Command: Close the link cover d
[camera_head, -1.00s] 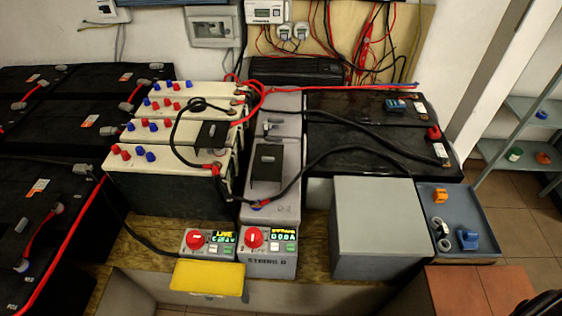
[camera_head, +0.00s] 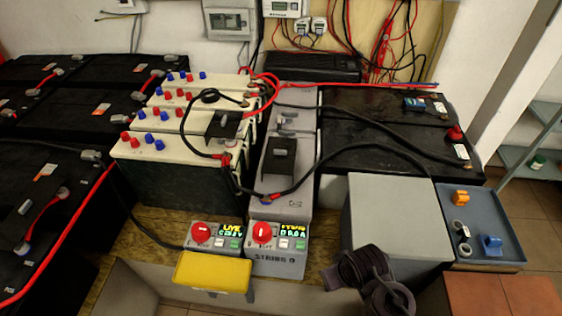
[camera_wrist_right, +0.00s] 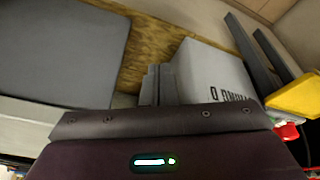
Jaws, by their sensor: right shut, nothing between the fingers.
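A dark cover plate (camera_head: 281,158) sits on the long grey unit (camera_head: 268,206) behind the control box labelled STRING D (camera_head: 275,262). It looks raised, but its exact angle is hard to tell. A similar dark plate (camera_head: 222,125) is on the cream batteries to its left. I cannot read a letter on either plate. My right gripper (camera_wrist_right: 157,85) is shut and empty, beside the STRING D box (camera_wrist_right: 210,75) in the wrist view. In the head view only my dark right wrist shows at the bottom, front right of that box; its fingertips are not clear. My left gripper is out of view.
A grey box (camera_head: 398,215) and a blue tray (camera_head: 485,205) with small parts stand to the right. A black cable (camera_head: 340,150) loops across the grey unit, near the plate. Black batteries (camera_head: 385,155) stand behind the grey box.

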